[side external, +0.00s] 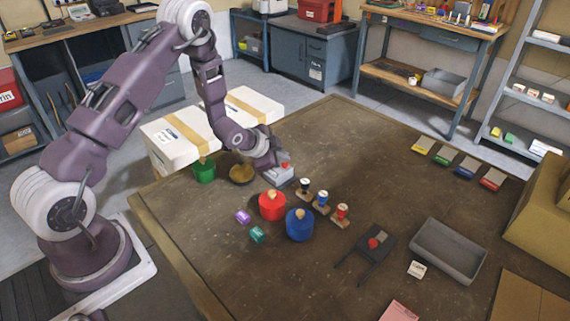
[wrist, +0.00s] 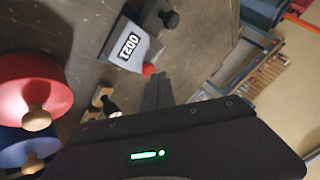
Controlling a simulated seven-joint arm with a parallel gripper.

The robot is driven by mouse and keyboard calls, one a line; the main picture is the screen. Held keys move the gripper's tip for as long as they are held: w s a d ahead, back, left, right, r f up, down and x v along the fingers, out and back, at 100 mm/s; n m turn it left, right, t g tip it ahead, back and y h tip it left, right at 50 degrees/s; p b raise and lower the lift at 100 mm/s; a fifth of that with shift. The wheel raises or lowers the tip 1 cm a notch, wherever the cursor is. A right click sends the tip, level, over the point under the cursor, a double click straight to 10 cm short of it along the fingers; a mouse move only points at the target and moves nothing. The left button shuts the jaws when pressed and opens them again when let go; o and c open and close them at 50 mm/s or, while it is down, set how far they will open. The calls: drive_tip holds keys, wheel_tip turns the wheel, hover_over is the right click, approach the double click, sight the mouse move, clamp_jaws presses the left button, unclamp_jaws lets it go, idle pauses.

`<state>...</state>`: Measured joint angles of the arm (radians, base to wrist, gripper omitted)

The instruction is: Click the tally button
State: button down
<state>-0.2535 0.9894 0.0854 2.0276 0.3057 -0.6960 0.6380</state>
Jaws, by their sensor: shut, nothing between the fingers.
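The tally counter is a small grey box (side external: 280,178) near the back middle of the table. Its red button (side external: 285,165) is on top, beside my gripper (side external: 277,163). The red button (wrist: 148,70) shows there just up and left of my shut, empty fingers (wrist: 158,80). I cannot tell whether the fingertips touch the button.
A grey tray (side external: 448,252) lies at the right. The table's back middle is clear.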

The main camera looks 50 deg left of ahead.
sight(282, 166)
drive_tip(key=shift+f, duration=0.55)
idle(0.4)
drive_tip(key=shift+r, duration=0.95)
drive_tip(key=shift+r, duration=2.5)
